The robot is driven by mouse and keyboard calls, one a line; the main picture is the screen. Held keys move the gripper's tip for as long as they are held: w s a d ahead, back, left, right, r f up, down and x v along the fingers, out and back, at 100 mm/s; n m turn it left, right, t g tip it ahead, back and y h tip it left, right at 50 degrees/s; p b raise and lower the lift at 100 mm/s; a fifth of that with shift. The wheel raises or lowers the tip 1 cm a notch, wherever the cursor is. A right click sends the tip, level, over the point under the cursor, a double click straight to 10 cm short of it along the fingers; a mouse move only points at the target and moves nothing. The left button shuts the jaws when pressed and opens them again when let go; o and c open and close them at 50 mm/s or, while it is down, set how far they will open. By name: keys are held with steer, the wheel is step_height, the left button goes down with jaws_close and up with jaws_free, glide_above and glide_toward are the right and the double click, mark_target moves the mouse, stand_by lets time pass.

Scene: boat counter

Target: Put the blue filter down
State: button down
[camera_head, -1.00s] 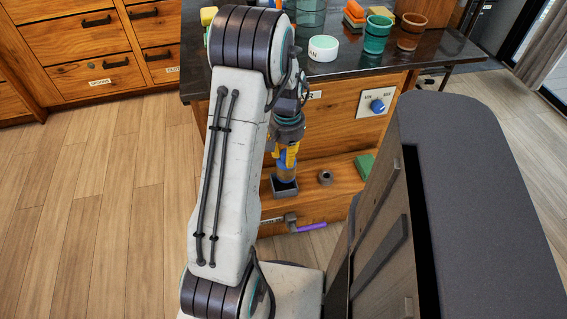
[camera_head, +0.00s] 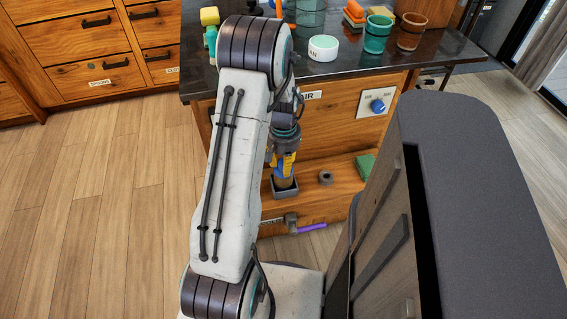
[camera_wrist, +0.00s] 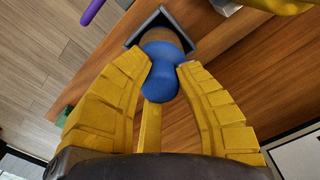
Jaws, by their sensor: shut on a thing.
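The blue filter (camera_wrist: 160,72) is between the yellow fingers of my gripper (camera_wrist: 165,75) in the wrist view. My gripper is shut on it. In the head view my gripper (camera_head: 284,165) points down over the low wooden shelf, with its yellow and blue parts partly hidden by my arm. A dark square holder (camera_wrist: 138,40) lies just beyond the filter, with a brown round part (camera_wrist: 168,38) inside its rim. The holder (camera_head: 286,194) shows under my gripper in the head view. I cannot tell whether the brown part belongs to the filter or whether the filter touches the holder.
On the shelf, a small grey ring (camera_head: 325,177) and a green block (camera_head: 364,166) stand right of the holder. A purple bar (camera_head: 312,228) sticks out below the shelf's front. The dark counter (camera_head: 345,70) above holds cups and sponges.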

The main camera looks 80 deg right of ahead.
steer(key=shift+f, duration=0.15)
steer(key=c, duration=1)
jaws_free()
step_height(320, 180, up, 12)
steer(key=shift+d+r+p, duration=0.1)
steer(key=shift+r+p, duration=0.1)
steer(key=shift+p, duration=0.6)
